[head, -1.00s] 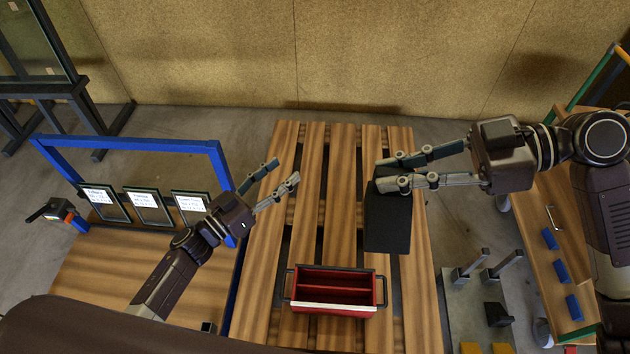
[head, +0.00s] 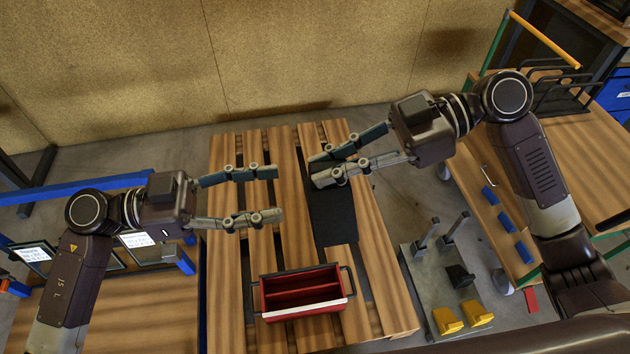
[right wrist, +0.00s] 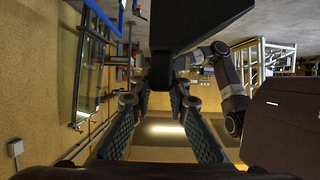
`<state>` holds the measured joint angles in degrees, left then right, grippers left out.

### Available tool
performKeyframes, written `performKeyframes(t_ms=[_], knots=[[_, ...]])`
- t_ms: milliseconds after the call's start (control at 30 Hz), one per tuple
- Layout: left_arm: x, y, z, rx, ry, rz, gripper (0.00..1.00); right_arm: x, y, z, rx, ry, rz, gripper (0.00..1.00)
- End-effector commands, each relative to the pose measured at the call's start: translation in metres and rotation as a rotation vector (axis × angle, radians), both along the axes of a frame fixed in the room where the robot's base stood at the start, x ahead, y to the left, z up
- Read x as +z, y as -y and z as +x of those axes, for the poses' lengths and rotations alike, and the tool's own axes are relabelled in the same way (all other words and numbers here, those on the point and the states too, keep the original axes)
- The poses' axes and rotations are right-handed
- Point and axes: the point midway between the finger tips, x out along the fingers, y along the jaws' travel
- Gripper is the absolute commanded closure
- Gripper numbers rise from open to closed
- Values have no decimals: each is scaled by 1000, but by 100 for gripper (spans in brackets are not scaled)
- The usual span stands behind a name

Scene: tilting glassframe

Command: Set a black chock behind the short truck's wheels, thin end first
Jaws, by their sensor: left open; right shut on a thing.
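A black chock (head: 333,218) hangs under the fingers of my right gripper (head: 318,167), over the slatted wooden pallet. My fingers are shut on its narrow upper part. In the right wrist view its dark body (right wrist: 195,22) fills the top of the picture; I cannot tell whether it touches the pallet. My left gripper (head: 280,193) is open and empty, left of the chock above the pallet. A wooden-decked truck (head: 505,240) with a green frame stands at right, partly behind my right arm. Another wooden deck (head: 110,315) with a blue frame is at left. I cannot tell which truck is the short one.
A red tool tote (head: 302,292) stands on the pallet (head: 385,300) below the chock. A grey plate (head: 428,300) right of the pallet carries two posts, a small black wedge (head: 459,275) and yellow wedges (head: 447,320). A board wall (head: 300,50) closes off the back.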

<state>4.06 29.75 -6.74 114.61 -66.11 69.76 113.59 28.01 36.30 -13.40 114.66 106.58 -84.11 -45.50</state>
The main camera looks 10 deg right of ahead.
Motion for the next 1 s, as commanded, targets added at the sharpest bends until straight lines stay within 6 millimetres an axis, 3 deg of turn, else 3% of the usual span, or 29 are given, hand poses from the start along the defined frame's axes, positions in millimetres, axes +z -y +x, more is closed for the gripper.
performKeyframes(t_ms=[500,700,1000], knots=[[2,91,6,1,0,-6,49,1,0,0,-1,1,2,100],[1,105,6,2,0,-4,49,1,0,0,-1,1,2,100],[1,107,7,2,0,-2,49,1,0,0,-1,1,2,100]])
